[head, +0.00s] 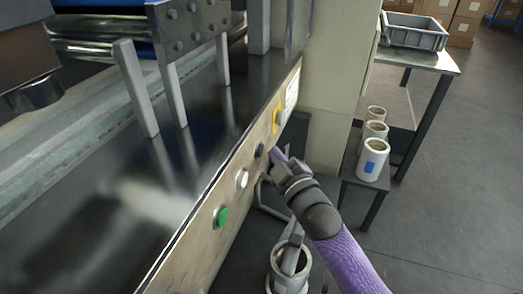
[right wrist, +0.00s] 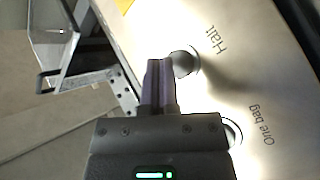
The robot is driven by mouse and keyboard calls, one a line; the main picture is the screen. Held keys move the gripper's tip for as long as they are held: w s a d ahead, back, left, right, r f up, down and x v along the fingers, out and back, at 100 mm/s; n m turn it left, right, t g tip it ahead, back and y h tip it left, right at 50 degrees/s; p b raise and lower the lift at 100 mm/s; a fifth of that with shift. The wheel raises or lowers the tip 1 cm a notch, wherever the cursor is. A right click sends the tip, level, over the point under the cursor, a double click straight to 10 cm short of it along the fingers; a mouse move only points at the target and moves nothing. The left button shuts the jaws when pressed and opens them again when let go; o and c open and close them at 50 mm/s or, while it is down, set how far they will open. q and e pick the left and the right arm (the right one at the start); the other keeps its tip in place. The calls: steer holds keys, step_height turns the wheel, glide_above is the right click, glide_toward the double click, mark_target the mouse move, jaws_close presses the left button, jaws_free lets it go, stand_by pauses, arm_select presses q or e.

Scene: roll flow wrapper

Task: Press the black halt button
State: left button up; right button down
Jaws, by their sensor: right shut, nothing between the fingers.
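The black halt button (head: 259,150) sits on the machine's beige front panel, between a white button and a yellow patch. In the right wrist view the round halt button (right wrist: 185,61) is beside the printed word "Halt". My right gripper (head: 276,153) is shut and empty, its purple fingers pointing at the panel close to the button. In the right wrist view the closed fingertips (right wrist: 160,66) overlap the button's left edge; I cannot tell whether they touch it. My left gripper is not in view.
A white button (head: 242,179) and a green button (head: 221,216) sit lower on the panel (head: 205,236). The "One bag" button (right wrist: 232,132) is partly hidden by my gripper. A grey crate (head: 413,32) is on a table.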

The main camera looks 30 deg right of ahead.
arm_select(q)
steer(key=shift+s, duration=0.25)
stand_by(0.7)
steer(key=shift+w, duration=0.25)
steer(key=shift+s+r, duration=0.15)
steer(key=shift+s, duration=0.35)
arm_select(e)
steer(key=shift+w+a, duration=0.25)
steer(key=shift+w, duration=0.1)
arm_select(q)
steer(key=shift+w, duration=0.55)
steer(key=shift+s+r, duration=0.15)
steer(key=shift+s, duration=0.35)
arm_select(e)
steer(key=shift+w+a, duration=0.3)
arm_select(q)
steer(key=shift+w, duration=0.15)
